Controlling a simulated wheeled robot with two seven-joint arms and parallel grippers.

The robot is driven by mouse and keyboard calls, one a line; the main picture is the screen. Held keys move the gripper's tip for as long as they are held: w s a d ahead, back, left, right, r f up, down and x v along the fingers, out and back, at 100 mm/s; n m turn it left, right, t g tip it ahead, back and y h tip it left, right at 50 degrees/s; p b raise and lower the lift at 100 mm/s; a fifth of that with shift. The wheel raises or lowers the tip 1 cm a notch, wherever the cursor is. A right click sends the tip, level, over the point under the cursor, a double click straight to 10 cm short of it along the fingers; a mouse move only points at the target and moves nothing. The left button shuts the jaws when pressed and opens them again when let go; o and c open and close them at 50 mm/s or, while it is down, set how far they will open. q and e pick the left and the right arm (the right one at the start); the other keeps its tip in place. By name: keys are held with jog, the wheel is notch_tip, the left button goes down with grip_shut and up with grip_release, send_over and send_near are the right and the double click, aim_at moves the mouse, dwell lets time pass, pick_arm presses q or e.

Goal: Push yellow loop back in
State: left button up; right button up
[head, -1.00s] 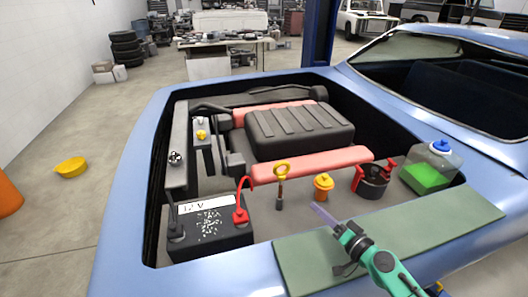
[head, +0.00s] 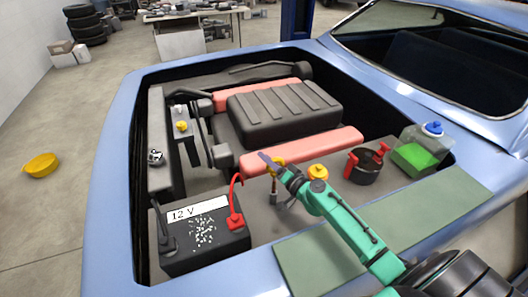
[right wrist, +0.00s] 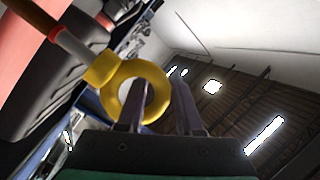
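The yellow loop (head: 279,162) is the ring handle on top of a thin upright stick rising from a dark tube (head: 273,198) in the engine bay. In the head view my right gripper (head: 268,160) is at the loop and partly hides it. In the right wrist view the loop (right wrist: 109,99) is close up; the right gripper (right wrist: 163,90) has its two fingers apart, one seen across the ring's hole and one beside its right edge. I see no clear grip on it. My left gripper is not in view.
A 12 V battery (head: 208,240) with a red clamp (head: 235,222) stands left of the stick. A yellow cap (head: 318,172), a dark pot with red handles (head: 366,174) and a green-filled bottle (head: 416,158) stand to the right. A green mat (head: 420,225) covers the front edge.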

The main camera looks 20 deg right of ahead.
jog(key=shift+w+a+r, duration=0.1)
jog(key=shift+w+a, duration=0.15)
jog(key=shift+w, duration=0.35)
grip_shut()
dwell(1.0)
